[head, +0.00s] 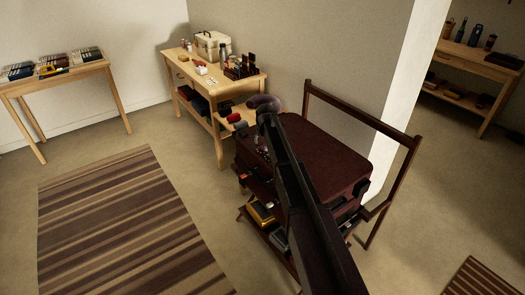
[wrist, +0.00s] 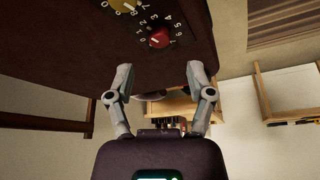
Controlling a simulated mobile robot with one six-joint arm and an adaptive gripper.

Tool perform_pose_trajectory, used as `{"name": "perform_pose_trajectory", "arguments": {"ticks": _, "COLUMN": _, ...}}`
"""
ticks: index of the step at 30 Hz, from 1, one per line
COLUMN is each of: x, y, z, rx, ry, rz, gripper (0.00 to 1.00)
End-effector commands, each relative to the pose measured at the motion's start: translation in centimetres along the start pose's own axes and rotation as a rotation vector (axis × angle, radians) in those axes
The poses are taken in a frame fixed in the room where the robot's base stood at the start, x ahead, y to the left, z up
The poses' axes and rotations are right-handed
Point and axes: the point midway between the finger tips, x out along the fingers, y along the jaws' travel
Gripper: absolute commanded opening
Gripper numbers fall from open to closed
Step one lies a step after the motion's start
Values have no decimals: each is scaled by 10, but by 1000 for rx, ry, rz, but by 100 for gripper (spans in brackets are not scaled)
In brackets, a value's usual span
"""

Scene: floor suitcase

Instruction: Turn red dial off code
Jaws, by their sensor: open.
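The dark maroon suitcase (head: 325,150) sits on a wooden rack in the head view. In the wrist view, the suitcase side (wrist: 60,45) fills the upper part. On it, the red dial (wrist: 159,39) has white numbers around it, and a gold dial (wrist: 124,6) is partly cut off at the top edge. Which number the red dial points to is too small to tell. My gripper (wrist: 160,72) is open and empty. Its two fingers are spread below the red dial in the picture, apart from it. In the head view my arm hides part of the suitcase.
A wooden table (head: 184,67) with a cream case (head: 211,46) and small items stands behind the suitcase. Another table (head: 57,73) is at the far left. A striped rug (head: 120,225) lies on open floor. The rack's tall frame (head: 352,118) rises at right.

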Motion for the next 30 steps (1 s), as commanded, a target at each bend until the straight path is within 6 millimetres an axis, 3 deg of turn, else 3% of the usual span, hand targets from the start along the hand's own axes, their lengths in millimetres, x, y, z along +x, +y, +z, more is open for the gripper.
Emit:
{"name": "perform_pose_trajectory", "arguments": {"ticks": 15, "x": 45, "y": 0, "z": 1, "rx": 0, "ry": 0, "rz": 0, "gripper": 69}}
{"name": "perform_pose_trajectory", "arguments": {"ticks": 30, "x": 54, "y": 0, "z": 0, "rx": 0, "ry": 0, "rz": 0, "gripper": 69}}
